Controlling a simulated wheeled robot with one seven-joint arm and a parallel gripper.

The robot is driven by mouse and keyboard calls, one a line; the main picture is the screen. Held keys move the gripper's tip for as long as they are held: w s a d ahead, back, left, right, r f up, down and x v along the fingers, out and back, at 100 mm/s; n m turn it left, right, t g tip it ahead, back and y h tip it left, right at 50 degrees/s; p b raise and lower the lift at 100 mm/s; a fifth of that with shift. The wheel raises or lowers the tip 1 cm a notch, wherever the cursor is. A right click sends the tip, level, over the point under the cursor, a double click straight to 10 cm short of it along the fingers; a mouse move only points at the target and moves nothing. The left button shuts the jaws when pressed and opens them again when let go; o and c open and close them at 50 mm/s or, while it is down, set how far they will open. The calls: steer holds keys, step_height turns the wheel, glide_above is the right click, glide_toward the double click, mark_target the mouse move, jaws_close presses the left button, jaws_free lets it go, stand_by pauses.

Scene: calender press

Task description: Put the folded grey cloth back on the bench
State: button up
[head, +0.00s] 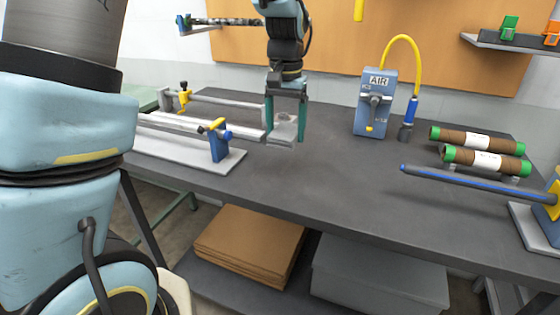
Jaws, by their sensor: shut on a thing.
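The folded grey cloth (284,128) is a small light-grey piece between the teal fingers of my gripper (286,138). My gripper points down and is shut on the cloth. It is over the back part of the dark grey bench (310,185), just right of the roller fixture. I cannot tell whether the cloth's underside touches the bench top or hangs a little above it. The fingers hide part of the cloth's sides.
A roller fixture (220,143) with a blue end block is close left of my gripper. A blue-grey AIR box (376,103) with a yellow hose stands to the right. Brown rolls (485,162) and a blue-striped rod (475,186) lie further right. The bench's front middle is clear.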

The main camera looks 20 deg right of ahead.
mark_target(285, 173)
step_height(285, 173, down, 9)
steer(key=shift+f+p, duration=0.15)
steer(key=shift+p, duration=0.85)
steer(key=shift+f, duration=0.1)
steer(key=o, duration=1)
step_height(285, 173, up, 12)
steer(key=shift+r+b, duration=0.15)
steer(key=shift+b, duration=0.9)
steer(key=shift+s, duration=0.15)
